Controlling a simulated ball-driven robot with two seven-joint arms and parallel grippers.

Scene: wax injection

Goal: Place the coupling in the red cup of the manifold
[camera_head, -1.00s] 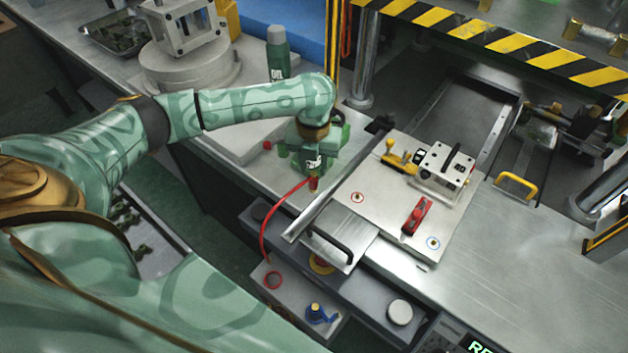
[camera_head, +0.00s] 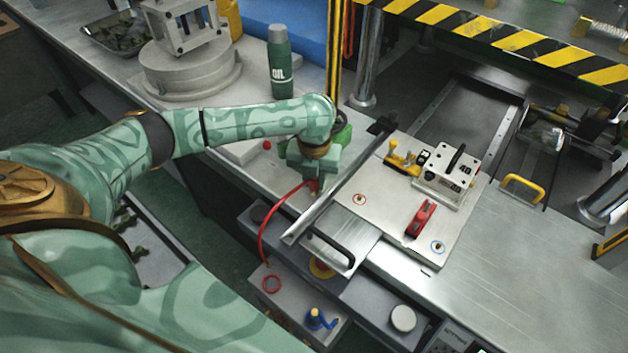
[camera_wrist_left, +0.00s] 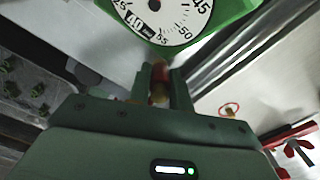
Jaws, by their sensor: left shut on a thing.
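My left gripper (camera_head: 314,183) points down at the near edge of the bench, left of the metal plate. It is shut on the coupling, a small red and brass piece. The coupling (camera_wrist_left: 158,82) shows between the two fingers in the left wrist view. A red hose (camera_head: 263,235) hangs from the gripper to the manifold (camera_head: 290,299), a grey box in front of the bench. My right gripper is not in view.
The plate (camera_head: 395,225) carries a red-ringed port (camera_head: 359,199), a red clamp (camera_head: 421,218) and a block (camera_head: 450,174). A long metal bar (camera_head: 327,208) lies just right of the gripper. The manifold also holds a blue fitting (camera_head: 320,319). A green-rimmed gauge (camera_wrist_left: 168,18) stands close by.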

